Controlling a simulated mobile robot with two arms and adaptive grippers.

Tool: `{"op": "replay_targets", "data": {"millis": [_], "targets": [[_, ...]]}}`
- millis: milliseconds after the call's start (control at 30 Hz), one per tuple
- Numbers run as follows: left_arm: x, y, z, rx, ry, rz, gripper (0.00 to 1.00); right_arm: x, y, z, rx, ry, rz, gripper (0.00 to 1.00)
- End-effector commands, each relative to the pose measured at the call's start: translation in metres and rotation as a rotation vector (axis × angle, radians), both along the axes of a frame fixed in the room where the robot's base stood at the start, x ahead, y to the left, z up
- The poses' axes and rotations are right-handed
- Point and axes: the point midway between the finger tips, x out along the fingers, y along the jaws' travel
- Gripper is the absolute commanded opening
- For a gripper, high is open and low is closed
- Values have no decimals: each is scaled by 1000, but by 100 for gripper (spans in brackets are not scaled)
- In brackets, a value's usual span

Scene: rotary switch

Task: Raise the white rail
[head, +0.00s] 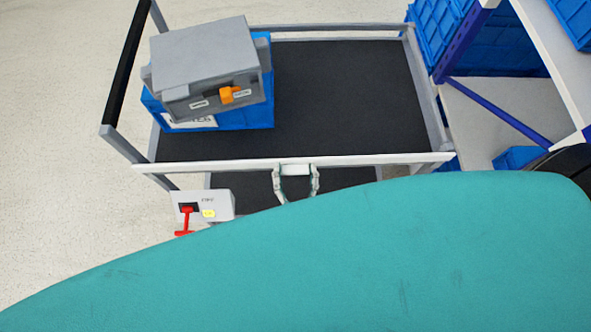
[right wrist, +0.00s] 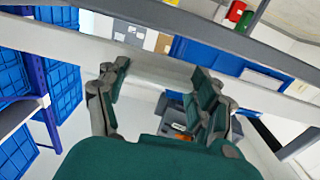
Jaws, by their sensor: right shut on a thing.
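The white rail (head: 220,164) runs across the front side of a cart with a black deck, nearly level in the head view. It also crosses the right wrist view (right wrist: 150,63) at a slant. My right gripper (head: 296,170) is at the rail's middle, one finger on each side of a pale section. In the right wrist view my right gripper (right wrist: 160,82) has its fingers spread along the rail, shut on it. The exact finger contact is hard to see. My left gripper is not in view.
A grey box with an orange rotary switch (head: 227,95) sits on a blue crate (head: 245,116) on the black deck (head: 340,100). A light box with a red lever (head: 187,218) is below the rail's left end. Shelving with blue bins (head: 500,45) stands right.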

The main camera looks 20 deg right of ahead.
Motion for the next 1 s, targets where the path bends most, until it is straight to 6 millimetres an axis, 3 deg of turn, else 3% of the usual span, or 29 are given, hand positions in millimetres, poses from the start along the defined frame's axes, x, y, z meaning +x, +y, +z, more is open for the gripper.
{"op": "replay_targets", "data": {"millis": [33,200,567,1000], "targets": [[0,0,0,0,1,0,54,1,1,5,-1,-12,-2,68],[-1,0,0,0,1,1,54,1,0,4,-1,-10,-1,90],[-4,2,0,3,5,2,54,-5,2,2,0,-5,-1,90],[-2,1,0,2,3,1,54,-67,20,3,0,-6,-1,90]]}}
